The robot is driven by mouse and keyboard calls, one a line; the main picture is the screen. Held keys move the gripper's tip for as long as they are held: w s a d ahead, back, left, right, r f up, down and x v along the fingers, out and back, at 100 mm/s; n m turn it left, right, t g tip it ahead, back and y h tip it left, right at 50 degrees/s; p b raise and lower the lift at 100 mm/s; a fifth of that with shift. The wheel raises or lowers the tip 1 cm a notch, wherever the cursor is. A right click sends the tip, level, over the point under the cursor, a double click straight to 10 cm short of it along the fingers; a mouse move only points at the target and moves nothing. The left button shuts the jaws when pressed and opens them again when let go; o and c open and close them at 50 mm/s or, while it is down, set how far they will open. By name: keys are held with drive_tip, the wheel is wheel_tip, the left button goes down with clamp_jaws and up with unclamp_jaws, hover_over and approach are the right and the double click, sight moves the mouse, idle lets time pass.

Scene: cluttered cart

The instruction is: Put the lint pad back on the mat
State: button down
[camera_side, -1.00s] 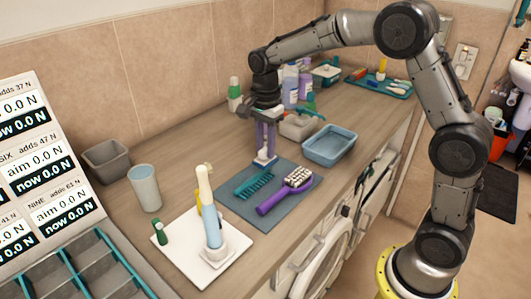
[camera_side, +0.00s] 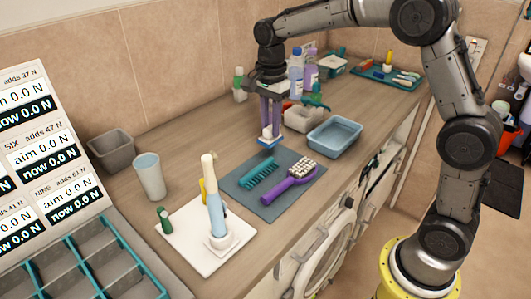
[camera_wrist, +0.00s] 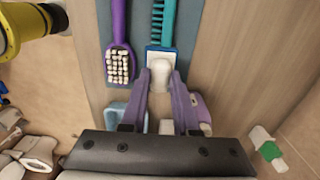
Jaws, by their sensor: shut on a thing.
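The lint pad (camera_side: 269,138) has a white grip and a blue base. My gripper (camera_side: 271,128) is shut on its white grip, with purple fingers on either side. The blue-grey mat (camera_side: 292,205) lies on the counter. The pad is at the mat's far end and looks raised slightly; the exact gap cannot be told. In the wrist view the lint pad (camera_wrist: 160,72) is between the fingers, overlapping the near end of the teal brush (camera_wrist: 163,20) from above. The purple brush (camera_side: 290,184) lies beside the teal brush on the mat.
A blue tray (camera_side: 335,138) and a grey-white container (camera_side: 300,120) stand close right of my gripper. Bottles (camera_side: 297,75) stand behind it. A white board (camera_side: 190,255) with an upright toothbrush-like item (camera_side: 213,205) is in front, and a cup (camera_side: 149,177) stands left.

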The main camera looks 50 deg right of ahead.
drive_tip(key=shift+s+f, duration=0.15)
drive_tip(key=shift+s, duration=0.15)
drive_tip(key=s+d+r, duration=0.2)
drive_tip(key=s, duration=0.4)
drive_tip(key=s+d+r, duration=0.2)
drive_tip(key=s, duration=0.3)
drive_tip(key=w+d+f, duration=0.1)
drive_tip(key=w+f, duration=0.1)
drive_tip(key=w, duration=0.2)
drive_tip(key=w+d+f, duration=0.1)
drive_tip(key=w+f, duration=0.2)
drive_tip(key=w, duration=0.1)
drive_tip(key=w+d+f, duration=0.1)
drive_tip(key=w+f, duration=0.2)
drive_tip(key=w, duration=0.1)
drive_tip(key=shift+w+f, duration=0.1)
drive_tip(key=shift+w, duration=0.05)
drive_tip(key=shift+w+d+f, duration=0.1)
drive_tip(key=shift+w+f, duration=0.15)
drive_tip(key=shift+f, duration=0.1)
drive_tip(key=shift+w+f, duration=0.15)
drive_tip(key=shift+f, duration=0.75)
drive_tip(key=shift+w+f, duration=0.1)
drive_tip(key=shift+f, duration=0.75)
drive_tip(key=shift+f, duration=0.15)
drive_tip(key=c, duration=0.7)
unclamp_jaws()
drive_tip(key=shift+o, duration=0.2)
